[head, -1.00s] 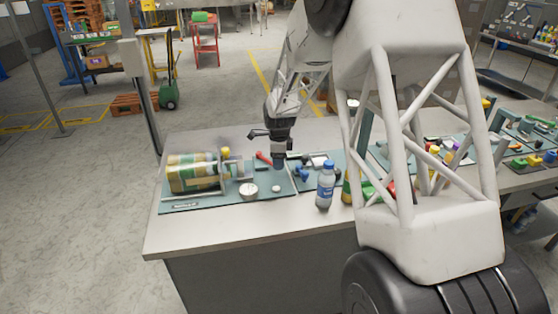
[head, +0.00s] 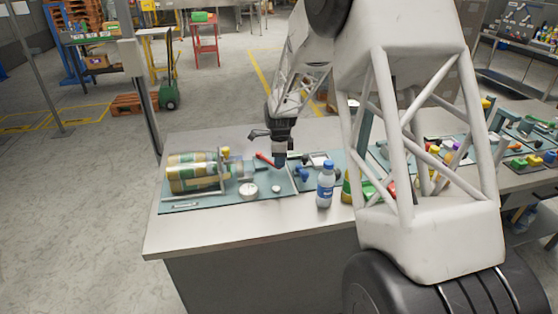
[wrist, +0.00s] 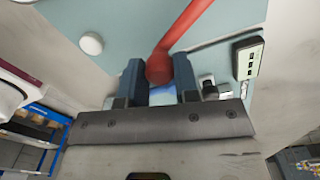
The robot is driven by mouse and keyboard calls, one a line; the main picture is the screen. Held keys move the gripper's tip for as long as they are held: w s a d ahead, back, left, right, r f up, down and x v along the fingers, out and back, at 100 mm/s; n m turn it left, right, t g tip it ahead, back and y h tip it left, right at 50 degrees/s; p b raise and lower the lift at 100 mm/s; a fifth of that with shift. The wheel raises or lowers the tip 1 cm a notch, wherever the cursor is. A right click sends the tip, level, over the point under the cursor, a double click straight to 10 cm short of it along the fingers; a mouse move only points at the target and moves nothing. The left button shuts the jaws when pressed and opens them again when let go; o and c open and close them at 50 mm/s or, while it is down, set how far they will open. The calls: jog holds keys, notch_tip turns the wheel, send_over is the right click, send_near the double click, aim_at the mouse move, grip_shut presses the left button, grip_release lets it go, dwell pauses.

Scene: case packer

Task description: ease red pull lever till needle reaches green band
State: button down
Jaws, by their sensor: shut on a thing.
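The red pull lever (head: 264,159) stands on the teal board on the bench. In the wrist view its red shaft (wrist: 190,25) slants down from the top edge to a round red knob (wrist: 158,67). My gripper (head: 280,162) is at the lever's right end in the head view. In the wrist view my gripper's two blue fingers (wrist: 159,82) are closed on either side of the knob. A round white gauge (head: 249,190) lies to the left and nearer the camera. Its needle and green band are too small to read.
A banded bundle of packs (head: 193,173) lies left of the lever beside an upright frame. A white round knob (wrist: 91,43) is close to the lever. A blue-capped bottle (head: 325,184) stands to the right. The bench's near left (head: 190,230) is clear.

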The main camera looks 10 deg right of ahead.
jog(key=shift+w+d, duration=0.1)
jog(key=shift+w, duration=0.05)
jog(key=c, duration=0.8)
grip_release()
jog(key=shift+c, duration=0.2)
jog(key=shift+r, duration=0.2)
jog(key=shift+r, duration=3.75)
